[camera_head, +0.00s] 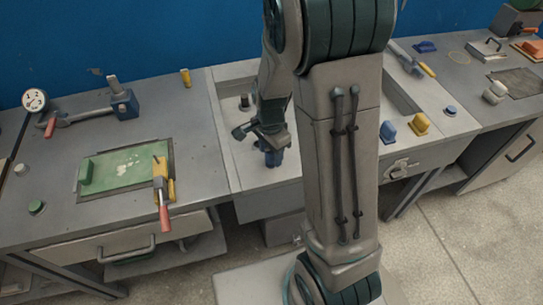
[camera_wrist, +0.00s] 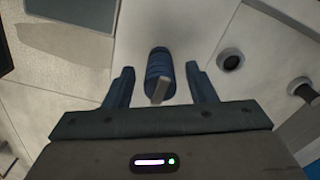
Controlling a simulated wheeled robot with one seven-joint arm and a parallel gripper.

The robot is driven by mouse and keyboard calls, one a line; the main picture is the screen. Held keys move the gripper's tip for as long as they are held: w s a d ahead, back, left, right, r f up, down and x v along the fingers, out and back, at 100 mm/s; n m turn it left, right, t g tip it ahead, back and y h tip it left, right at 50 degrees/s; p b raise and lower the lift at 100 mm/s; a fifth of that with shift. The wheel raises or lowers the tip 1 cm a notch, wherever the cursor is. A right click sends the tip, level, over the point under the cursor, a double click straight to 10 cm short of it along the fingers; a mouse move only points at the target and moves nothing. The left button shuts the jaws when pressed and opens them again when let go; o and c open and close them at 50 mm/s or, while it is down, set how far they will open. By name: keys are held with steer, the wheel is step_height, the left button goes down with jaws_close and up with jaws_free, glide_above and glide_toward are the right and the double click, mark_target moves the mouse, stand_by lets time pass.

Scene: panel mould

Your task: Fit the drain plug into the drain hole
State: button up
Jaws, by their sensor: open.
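My gripper (camera_wrist: 158,70) is open, with one blue finger on each side of a blue ribbed cylinder with a grey tab, which looks like the drain plug (camera_wrist: 159,66). Visible gaps separate the plug from both fingers. In the head view my gripper (camera_head: 271,146) is low over the pale middle panel, and the plug cannot be told apart from the blue fingers. A dark round opening with a pale rim, perhaps the drain hole (camera_wrist: 230,60), lies right of the plug in the wrist view. A second dark round feature (camera_wrist: 301,88) lies farther right; whether it is a hole or a peg is unclear.
A green board (camera_head: 128,167) with tools lies on the left bench. A clamp-like tool with a blue block (camera_head: 124,105) lies behind it. My arm hides part of the middle panel.

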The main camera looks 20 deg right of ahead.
steer(key=c, duration=1.1)
steer(key=shift+r, duration=0.1)
